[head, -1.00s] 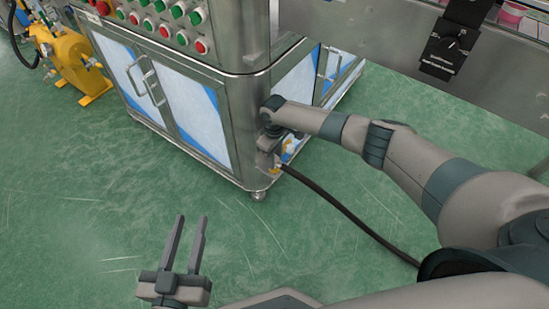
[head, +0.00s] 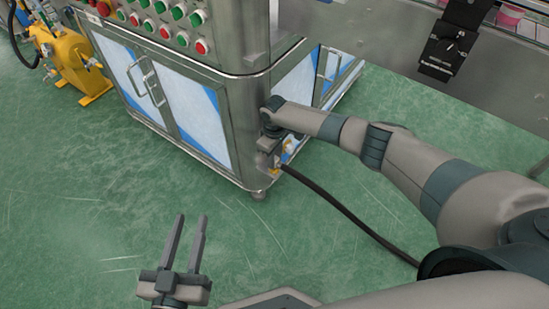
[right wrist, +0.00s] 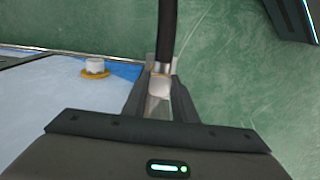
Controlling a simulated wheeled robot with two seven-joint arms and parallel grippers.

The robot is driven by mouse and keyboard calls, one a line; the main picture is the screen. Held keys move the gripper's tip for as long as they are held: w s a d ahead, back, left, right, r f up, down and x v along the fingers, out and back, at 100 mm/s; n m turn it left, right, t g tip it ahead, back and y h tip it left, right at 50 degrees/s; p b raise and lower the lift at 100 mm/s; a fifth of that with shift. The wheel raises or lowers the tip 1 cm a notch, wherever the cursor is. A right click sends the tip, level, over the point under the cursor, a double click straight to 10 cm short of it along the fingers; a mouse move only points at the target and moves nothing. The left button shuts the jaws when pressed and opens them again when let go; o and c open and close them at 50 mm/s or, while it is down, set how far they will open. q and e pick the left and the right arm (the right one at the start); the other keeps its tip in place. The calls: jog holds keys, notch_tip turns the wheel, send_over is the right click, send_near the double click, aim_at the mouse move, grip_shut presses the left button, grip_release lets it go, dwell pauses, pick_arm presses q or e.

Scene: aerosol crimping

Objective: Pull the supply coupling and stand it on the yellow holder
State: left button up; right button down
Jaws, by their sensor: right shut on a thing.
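The supply coupling (right wrist: 160,86) is a pale metal fitting on the end of a black hose. My right gripper (right wrist: 158,92) is shut on it, with a finger on each side. In the head view my right gripper (head: 270,158) is low at the cabinet's near corner, and the black hose (head: 335,207) runs from there across the floor. I cannot tell whether the coupling is still seated. A yellow ring with a white cap (right wrist: 95,68) sits on the cabinet panel, apart from the gripper; I cannot tell if it is the holder. My left gripper (head: 190,222) is open and empty above the floor.
The steel cabinet (head: 245,125) with blue-edged white doors stands beside the right gripper. A yellow machine (head: 68,60) is at the far left. The green floor (head: 100,215) in front is clear.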

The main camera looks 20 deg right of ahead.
dwell(0.8)
jog(key=c, duration=1.4)
grip_release()
jog(key=shift+o, duration=0.2)
notch_tip(320, 180, up, 17)
jog(key=p, duration=0.4)
jog(key=shift+r, duration=0.15)
